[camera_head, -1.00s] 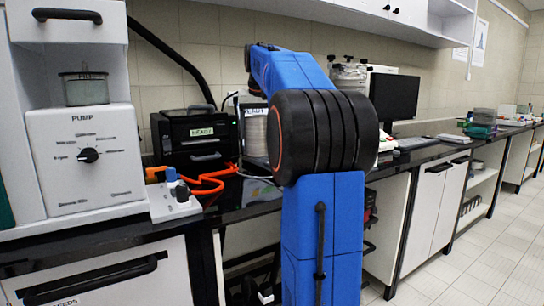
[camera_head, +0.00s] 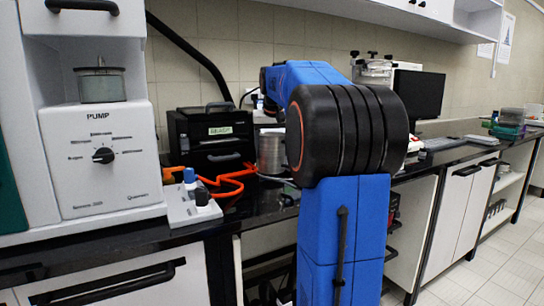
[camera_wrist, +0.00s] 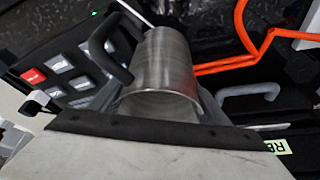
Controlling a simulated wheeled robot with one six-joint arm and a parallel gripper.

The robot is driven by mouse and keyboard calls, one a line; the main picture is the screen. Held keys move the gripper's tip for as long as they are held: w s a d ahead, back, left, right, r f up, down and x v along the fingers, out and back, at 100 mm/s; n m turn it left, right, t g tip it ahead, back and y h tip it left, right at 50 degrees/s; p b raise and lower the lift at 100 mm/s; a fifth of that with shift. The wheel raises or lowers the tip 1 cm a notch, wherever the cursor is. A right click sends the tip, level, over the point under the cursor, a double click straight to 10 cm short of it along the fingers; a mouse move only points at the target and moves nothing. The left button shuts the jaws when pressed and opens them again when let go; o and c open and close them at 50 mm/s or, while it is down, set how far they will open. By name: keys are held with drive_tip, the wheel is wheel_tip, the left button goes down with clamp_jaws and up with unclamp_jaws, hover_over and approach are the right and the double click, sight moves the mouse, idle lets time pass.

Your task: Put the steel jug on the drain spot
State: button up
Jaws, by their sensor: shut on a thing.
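The steel jug (camera_wrist: 165,70) is a shiny metal cylinder in the wrist view, with its open rim toward the camera. My gripper (camera_wrist: 160,105) is shut on it, with grey fingers showing at both sides of the jug. In the head view the jug (camera_head: 270,153) shows just left of my arm's black joint, in front of the wall and right of the black box. My gripper is hidden behind my arm there. I cannot pick out the drain spot in either view.
A black box (camera_head: 212,142) with a green label and an orange hose (camera_head: 222,183) lie close left of the jug. A pump unit (camera_head: 103,158) stands further left. A device with a red button (camera_wrist: 33,75) is beside the jug. A monitor (camera_head: 419,93) stands right.

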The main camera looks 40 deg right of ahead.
drive_tip(key=shift+f, duration=1.2)
drive_tip(key=shift+f, duration=0.1)
drive_tip(key=o, duration=1.2)
